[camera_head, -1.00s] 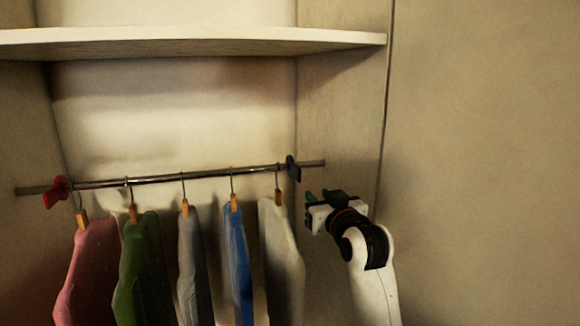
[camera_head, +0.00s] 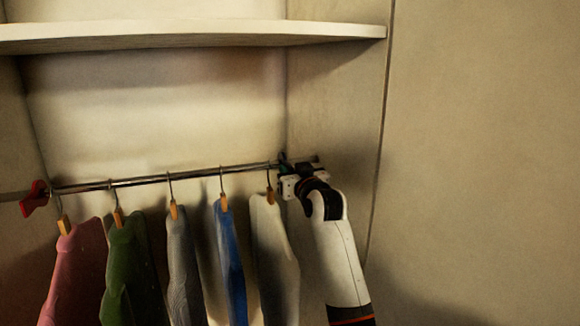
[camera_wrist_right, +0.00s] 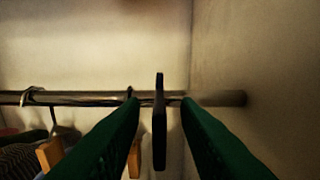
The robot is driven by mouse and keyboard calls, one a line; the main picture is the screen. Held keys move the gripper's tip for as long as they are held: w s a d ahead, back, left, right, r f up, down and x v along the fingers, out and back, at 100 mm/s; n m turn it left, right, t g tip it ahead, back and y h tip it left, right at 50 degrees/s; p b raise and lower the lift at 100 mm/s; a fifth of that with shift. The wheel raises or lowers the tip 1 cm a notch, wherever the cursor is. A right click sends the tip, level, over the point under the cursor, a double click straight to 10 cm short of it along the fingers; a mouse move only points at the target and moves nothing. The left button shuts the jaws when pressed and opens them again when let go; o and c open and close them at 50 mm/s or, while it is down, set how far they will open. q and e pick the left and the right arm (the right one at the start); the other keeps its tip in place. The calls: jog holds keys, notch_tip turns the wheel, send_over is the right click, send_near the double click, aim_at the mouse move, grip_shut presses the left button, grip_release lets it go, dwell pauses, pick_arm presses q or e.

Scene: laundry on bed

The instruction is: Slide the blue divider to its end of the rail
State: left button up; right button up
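The dark blue divider (camera_wrist_right: 159,120) hangs on the metal rail (camera_wrist_right: 75,98) near its right end. In the right wrist view it stands upright between the two green fingers of my right gripper (camera_wrist_right: 161,101), with a gap on each side. The gripper is open. In the head view my right gripper (camera_head: 286,172) is at the rail (camera_head: 140,180) near the right wall and mostly covers the divider there. The rail runs on to the right past the divider to the wall. My left gripper is not in view.
A red divider (camera_head: 33,198) sits at the rail's left end. Several garments hang between, the closest a pale grey one (camera_head: 273,240), its hanger just left of my right gripper. A shelf (camera_head: 190,38) is above. The right side wall (camera_head: 335,110) is close to the gripper.

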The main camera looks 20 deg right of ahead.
jog(key=shift+w, duration=0.8)
